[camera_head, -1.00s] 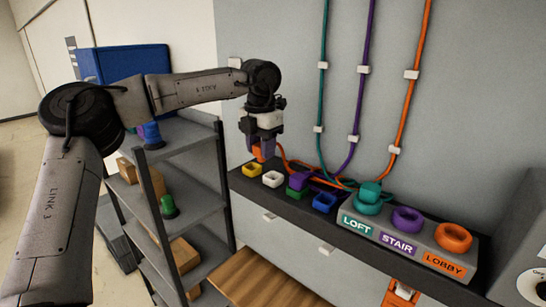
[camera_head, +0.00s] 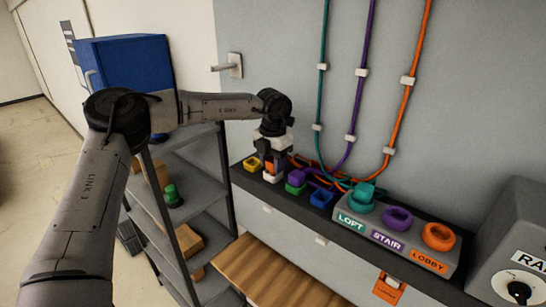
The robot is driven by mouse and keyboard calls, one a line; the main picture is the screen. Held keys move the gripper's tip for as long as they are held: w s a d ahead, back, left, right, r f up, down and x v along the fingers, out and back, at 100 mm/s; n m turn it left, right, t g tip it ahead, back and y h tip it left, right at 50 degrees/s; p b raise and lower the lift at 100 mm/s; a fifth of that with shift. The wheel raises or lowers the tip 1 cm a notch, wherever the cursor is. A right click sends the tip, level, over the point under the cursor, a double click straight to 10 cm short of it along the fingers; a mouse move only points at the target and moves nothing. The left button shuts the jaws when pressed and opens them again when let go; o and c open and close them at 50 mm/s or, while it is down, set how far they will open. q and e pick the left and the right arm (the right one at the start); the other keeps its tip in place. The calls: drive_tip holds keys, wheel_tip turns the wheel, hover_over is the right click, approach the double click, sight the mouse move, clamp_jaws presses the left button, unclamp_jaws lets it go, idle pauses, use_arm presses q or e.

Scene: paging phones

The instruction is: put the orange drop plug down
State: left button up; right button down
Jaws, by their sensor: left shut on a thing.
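My left gripper (camera_head: 271,158) is shut on the orange drop plug (camera_head: 271,167), whose orange cable runs off to the right. The plug is directly over the white socket (camera_head: 272,178) on the dark counter. It looks at or just above the socket's rim; I cannot tell if it touches. The yellow socket (camera_head: 252,164) is empty, just left of it. The purple plug (camera_head: 299,177) sits at the green socket (camera_head: 295,189), and the blue socket (camera_head: 321,199) is to its right. My right gripper is not in view.
The grey block with LOFT, STAIR and LOBBY labels (camera_head: 388,239) carries teal, purple and orange rings (camera_head: 438,235). Cables (camera_head: 403,100) run down the wall. A shelf rack (camera_head: 190,190) stands left; a grey box with a dial (camera_head: 515,260) stands right.

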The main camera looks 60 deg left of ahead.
use_arm(q)
drive_tip(key=shift+f, duration=0.15)
drive_tip(key=shift+f+b, duration=0.3)
drive_tip(key=shift+b, duration=0.1)
drive_tip(key=o, duration=0.9)
drive_tip(key=shift+r, duration=0.1)
